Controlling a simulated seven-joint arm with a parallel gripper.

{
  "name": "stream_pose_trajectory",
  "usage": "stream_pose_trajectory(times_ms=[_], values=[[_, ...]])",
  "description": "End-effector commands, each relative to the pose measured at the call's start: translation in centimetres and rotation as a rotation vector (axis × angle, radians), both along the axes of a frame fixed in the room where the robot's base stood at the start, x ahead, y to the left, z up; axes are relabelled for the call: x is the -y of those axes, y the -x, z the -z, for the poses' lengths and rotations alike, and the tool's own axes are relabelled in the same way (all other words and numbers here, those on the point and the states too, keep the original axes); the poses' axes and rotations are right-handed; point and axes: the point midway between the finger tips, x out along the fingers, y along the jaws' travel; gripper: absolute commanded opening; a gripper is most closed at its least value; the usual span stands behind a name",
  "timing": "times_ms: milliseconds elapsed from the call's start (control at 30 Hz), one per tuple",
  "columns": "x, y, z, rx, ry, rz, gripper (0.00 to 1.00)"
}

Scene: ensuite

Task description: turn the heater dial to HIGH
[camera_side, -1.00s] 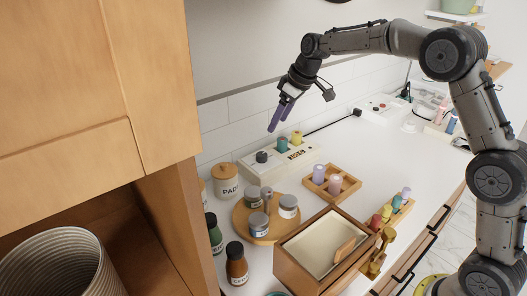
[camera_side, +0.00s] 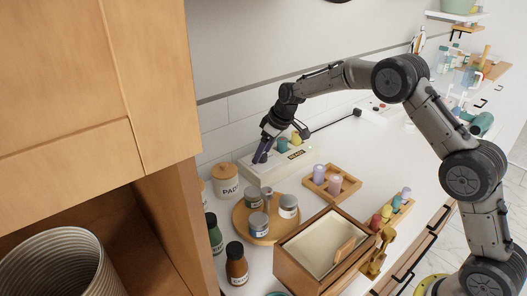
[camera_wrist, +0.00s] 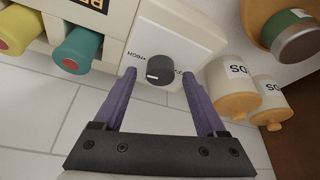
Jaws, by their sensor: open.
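The heater (camera_side: 293,164) is a long cream box against the tiled wall, with teal and yellow rollers in its top. Its dial (camera_wrist: 160,67) is a round black knob with a white mark near its lower-left edge in the wrist view. A HIGH label (camera_wrist: 135,55) is printed left of the knob there; the lettering on the right is partly covered by a finger. My gripper (camera_wrist: 158,74) is open, its purple fingers on either side of the knob with visible gaps. In the side view my gripper (camera_side: 261,158) is down at the heater's left end and hides the dial.
A lidded PADS jar (camera_side: 225,181) stands left of the heater. A round wooden board (camera_side: 252,226) with small jars is in front.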

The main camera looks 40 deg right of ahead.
Motion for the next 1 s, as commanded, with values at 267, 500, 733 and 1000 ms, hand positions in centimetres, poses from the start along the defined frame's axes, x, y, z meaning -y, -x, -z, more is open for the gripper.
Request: stream_pose_trajectory(times_ms=[267,500,733,1000], values=[[-0.01,0.0,0.04,0.0,0.0,0.0,0.65],[0.0,0.02,0.04,-0.001,0.0,0.0,0.22],[0.01,0.02,0.03,-0.001,0.0,0.001,0.0],[-0.07,0.08,0.05,-0.003,0.001,0.1,0.0]])
